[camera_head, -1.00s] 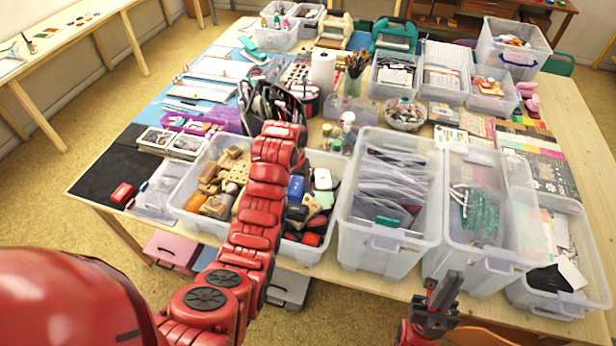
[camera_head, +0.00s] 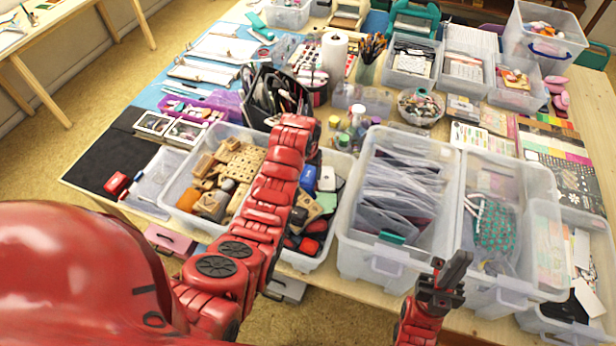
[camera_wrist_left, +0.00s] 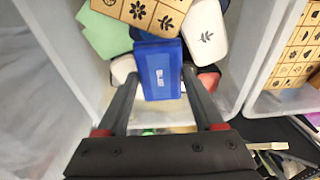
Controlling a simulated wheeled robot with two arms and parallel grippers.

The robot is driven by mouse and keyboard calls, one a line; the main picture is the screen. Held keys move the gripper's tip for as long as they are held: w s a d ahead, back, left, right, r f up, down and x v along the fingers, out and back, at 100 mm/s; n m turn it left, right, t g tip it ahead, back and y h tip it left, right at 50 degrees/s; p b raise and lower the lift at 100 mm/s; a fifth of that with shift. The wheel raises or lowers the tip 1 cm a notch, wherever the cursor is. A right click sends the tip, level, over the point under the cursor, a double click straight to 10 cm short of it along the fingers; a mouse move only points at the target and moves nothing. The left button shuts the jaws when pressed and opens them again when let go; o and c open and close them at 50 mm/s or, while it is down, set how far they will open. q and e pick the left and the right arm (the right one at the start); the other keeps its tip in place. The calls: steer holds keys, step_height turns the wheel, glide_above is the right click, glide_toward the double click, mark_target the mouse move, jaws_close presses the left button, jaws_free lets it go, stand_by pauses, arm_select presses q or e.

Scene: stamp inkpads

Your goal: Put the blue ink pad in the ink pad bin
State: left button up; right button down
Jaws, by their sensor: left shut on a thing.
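The blue ink pad (camera_wrist_left: 158,70), with pale lettering on its face, is between the two fingers of my left gripper (camera_wrist_left: 158,98) in the left wrist view. The gripper is shut on it. It is over or inside the ink pad bin (camera_wrist_left: 165,116), a pale-walled bin holding other pads; I cannot tell whether the pad rests on them. In the head view the bin (camera_head: 312,263) is partly covered by my left arm, which also hides the left fingertips. My right gripper (camera_head: 446,270) is over the table's front edge, empty; its finger gap is unclear.
Wooden stamps (camera_head: 240,160) fill the neighbouring bin on the left. A red ink pad (camera_head: 117,184) is on the dark mat. A clear bin of grey packets (camera_head: 395,190) stands to the right. A black pen holder (camera_head: 270,98) is behind the bins.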

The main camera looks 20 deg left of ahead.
arm_select(q)
step_height(320, 180, down, 2)
steer(key=shift+f, duration=0.2)
steer(key=shift+f+b, duration=0.2)
steer(key=shift+b, duration=0.15)
steer(key=o, duration=1.4)
steer(key=shift+r, duration=0.1)
